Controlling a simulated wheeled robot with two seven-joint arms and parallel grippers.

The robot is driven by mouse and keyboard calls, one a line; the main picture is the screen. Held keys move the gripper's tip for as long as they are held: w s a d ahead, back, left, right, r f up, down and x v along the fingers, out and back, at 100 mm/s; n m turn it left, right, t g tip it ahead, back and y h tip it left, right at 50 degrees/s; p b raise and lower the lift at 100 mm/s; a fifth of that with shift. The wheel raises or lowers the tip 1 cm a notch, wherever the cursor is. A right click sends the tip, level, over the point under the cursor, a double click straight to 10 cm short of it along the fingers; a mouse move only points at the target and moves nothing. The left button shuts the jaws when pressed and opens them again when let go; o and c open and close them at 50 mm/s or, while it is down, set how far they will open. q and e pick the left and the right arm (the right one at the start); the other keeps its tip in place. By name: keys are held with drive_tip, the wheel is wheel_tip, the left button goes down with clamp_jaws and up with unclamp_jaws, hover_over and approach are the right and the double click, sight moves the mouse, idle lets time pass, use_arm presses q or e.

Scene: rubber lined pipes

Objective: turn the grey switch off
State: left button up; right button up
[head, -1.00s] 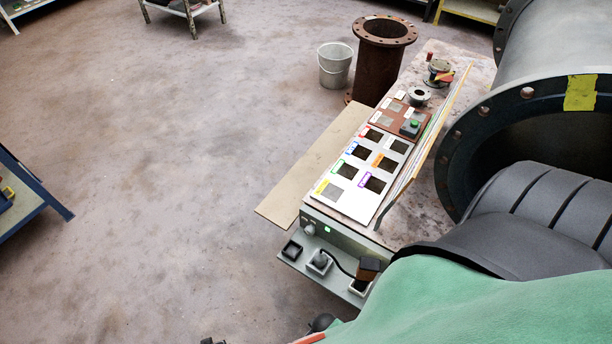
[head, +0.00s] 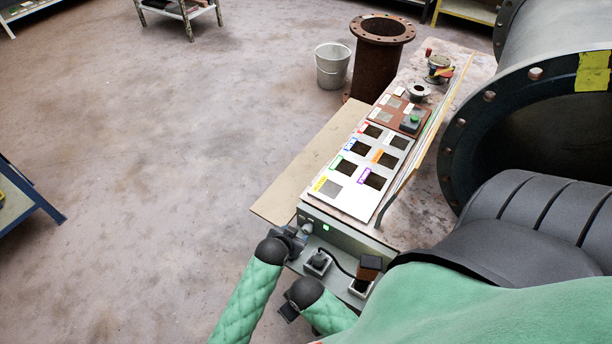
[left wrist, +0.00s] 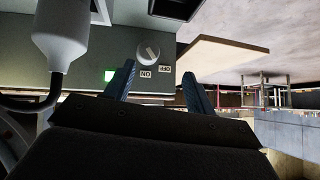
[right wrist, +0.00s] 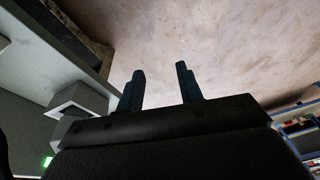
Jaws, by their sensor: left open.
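The grey switch is a round knob (left wrist: 148,52) on the grey front panel of the bench unit, with ON and OFF labels beside it, upside down in the left wrist view. In the head view the knob (head: 307,227) sits left of a lit green lamp (head: 326,227); the lamp also shows in the left wrist view (left wrist: 109,75). I cannot tell which label the knob points to. My left gripper (left wrist: 159,72) is open, its fingers toward the panel with the knob beyond the gap. In the head view it (head: 291,238) is close to the knob. My right gripper (right wrist: 160,76) is open and empty, lower down.
A shelf below the panel holds a socket with a plug (head: 318,262), a dark cable and a brown-topped block (head: 369,266). A tan board (head: 290,190) juts out left of the white panel of labelled squares (head: 350,195).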

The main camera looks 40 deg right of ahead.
use_arm(q)
drive_tip(key=shift+s+d+r, duration=0.3)
drive_tip(key=shift+s+d, duration=0.1)
drive_tip(key=shift+s, duration=0.2)
drive_tip(key=shift+m, duration=0.5)
drive_tip(key=x, duration=0.2)
drive_tip(key=p+x, duration=0.1)
drive_tip(key=x, duration=0.4)
drive_tip(key=shift+s+d, duration=0.2)
drive_tip(key=shift+w+d+f, duration=0.1)
drive_tip(key=shift+d+f, duration=0.05)
drive_tip(key=shift+f, duration=0.1)
use_arm(e)
drive_tip(key=shift+g, duration=0.6)
drive_tip(key=f, duration=0.1)
drive_tip(key=s+f, duration=0.1)
drive_tip(key=f, duration=0.1)
drive_tip(key=shift+s+d+f, duration=0.3)
drive_tip(key=shift+f, duration=0.05)
use_arm(q)
drive_tip(key=c, duration=1)
drive_tip(key=shift+o, duration=0.2)
use_arm(e)
drive_tip(key=shift+w+r, duration=0.1)
